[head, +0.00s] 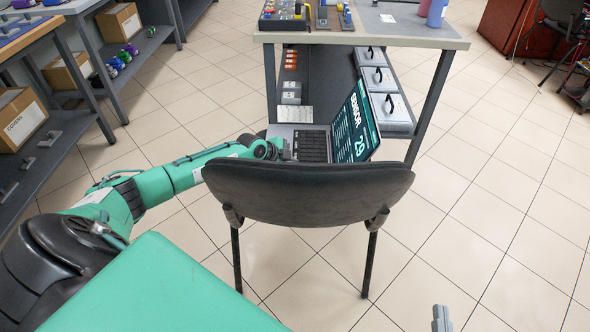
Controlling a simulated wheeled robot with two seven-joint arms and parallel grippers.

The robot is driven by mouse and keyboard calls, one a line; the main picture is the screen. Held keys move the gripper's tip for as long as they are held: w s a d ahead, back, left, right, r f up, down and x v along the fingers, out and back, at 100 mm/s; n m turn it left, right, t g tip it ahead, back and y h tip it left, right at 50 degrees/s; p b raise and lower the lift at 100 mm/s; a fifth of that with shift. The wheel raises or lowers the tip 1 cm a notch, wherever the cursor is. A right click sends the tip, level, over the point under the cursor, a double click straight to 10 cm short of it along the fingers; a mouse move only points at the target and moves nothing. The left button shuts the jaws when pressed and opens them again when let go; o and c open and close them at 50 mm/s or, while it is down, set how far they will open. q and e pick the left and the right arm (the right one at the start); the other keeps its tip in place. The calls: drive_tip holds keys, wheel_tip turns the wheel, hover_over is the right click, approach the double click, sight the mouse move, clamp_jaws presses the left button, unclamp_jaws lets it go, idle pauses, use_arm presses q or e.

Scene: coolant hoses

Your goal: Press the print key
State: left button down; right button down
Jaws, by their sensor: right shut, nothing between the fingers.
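An open laptop stands behind the chair's backrest, and what it rests on is mostly hidden. Its keyboard (312,147) is partly visible, but I cannot pick out the print key. My right gripper (441,318) shows at the bottom edge, shut and empty, far from the laptop.
The black chair backrest (310,193) stands between me and the laptop. Behind it is a workbench (400,37) with a lower shelf holding grey lidded boxes (391,107). Shelving with cardboard boxes (20,119) stands at left.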

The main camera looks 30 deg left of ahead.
use_arm(q)
drive_tip(key=shift+f, duration=0.3)
